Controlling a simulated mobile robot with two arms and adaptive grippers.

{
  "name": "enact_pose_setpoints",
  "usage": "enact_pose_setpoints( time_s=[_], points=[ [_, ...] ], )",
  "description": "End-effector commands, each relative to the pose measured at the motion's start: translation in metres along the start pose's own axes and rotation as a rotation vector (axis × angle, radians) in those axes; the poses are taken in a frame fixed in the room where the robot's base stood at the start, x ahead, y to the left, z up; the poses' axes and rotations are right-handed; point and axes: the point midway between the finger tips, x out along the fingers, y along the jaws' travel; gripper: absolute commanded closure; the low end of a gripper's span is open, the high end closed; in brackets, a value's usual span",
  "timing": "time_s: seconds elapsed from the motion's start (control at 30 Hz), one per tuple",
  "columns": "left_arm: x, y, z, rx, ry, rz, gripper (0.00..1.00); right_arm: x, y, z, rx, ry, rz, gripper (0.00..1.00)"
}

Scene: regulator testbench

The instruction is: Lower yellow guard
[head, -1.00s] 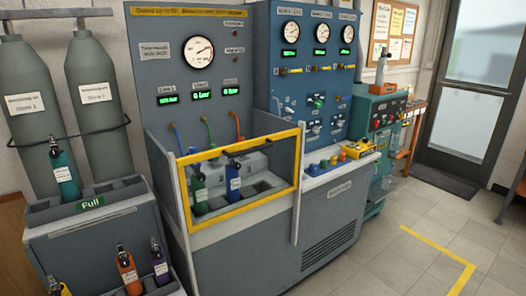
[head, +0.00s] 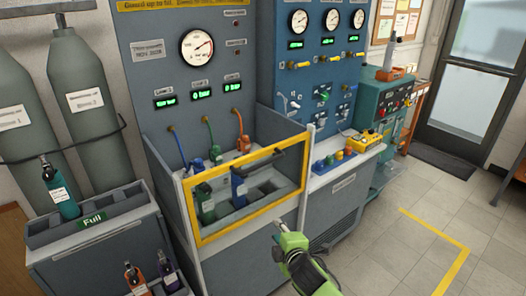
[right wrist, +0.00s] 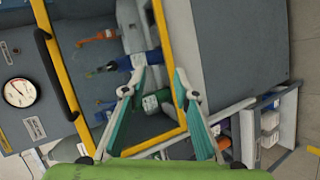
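The yellow-framed clear guard (head: 250,218) stands across the front of the filling bay. Its black handle (head: 272,157) is on the top bar. In the right wrist view the guard (right wrist: 62,82) appears turned sideways, with the handle (right wrist: 55,75) at left. My right gripper (head: 281,232) is in front of the bay, below and right of the handle and apart from it. In the wrist view, its two teal-padded fingers (right wrist: 160,72) are spread and empty, away from the handle. My left gripper is not in view.
A blue bottle (head: 238,188) and a green bottle (head: 206,208) stand behind the guard. A bottle rack (head: 110,207) stands at left. The floor at right is clear.

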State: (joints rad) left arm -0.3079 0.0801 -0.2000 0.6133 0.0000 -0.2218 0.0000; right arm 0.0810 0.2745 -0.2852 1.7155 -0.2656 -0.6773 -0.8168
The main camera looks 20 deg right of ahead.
Motion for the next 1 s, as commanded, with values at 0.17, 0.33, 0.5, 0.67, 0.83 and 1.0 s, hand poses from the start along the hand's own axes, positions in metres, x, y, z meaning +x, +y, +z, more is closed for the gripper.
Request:
enact_pose_setpoints(
  time_s=[0.17,0.33,0.5,0.67,0.83,1.0],
  points=[
    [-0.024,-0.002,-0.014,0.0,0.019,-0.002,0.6,-0.045,0.129,-0.028,-0.162,0.016,0.179,0.72],
    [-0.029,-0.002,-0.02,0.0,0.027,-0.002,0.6,-0.062,0.167,-0.036,-0.222,0.012,0.241,0.72],
    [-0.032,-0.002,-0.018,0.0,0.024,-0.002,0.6,-0.049,0.174,-0.037,-0.226,0.01,0.246,0.72],
    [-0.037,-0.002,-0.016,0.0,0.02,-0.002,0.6,-0.025,0.18,-0.038,-0.224,0.01,0.244,0.72],
    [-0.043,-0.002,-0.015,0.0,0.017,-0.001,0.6,0.001,0.186,-0.039,-0.223,0.01,0.244,0.72],
    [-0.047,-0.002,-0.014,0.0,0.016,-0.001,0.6,0.026,0.192,-0.04,-0.223,0.01,0.244,0.72]
  ],
)
